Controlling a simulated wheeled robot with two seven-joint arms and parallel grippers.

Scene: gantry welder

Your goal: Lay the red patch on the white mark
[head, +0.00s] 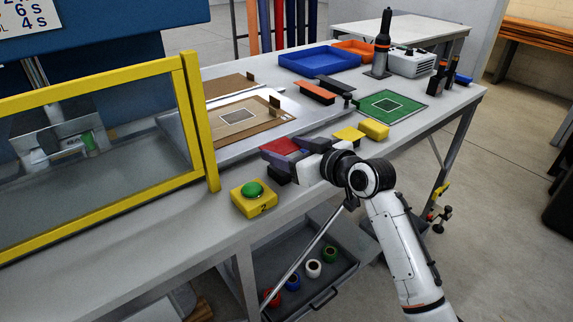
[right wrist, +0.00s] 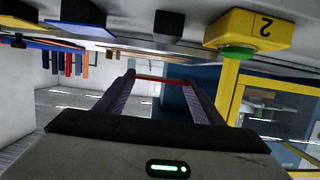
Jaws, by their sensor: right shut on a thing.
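The red patch (head: 281,146) is a flat piece held between the fingers of my right gripper (head: 284,153), above the front part of the table. In the right wrist view the red patch (right wrist: 163,80) shows as a thin red strip between the two fingertips, with the gripper shut on it. A green mat (head: 417,101) farther right also has a white-outlined square (head: 390,104). My left gripper is not in view.
A yellow box with a green button (head: 253,189) stands near the front edge, left of the gripper. The welder's yellow guard frame (head: 196,120) is at left. Yellow blocks (head: 374,129), an orange-topped piece (head: 317,93) and a blue tray (head: 318,60) lie beyond the gripper.

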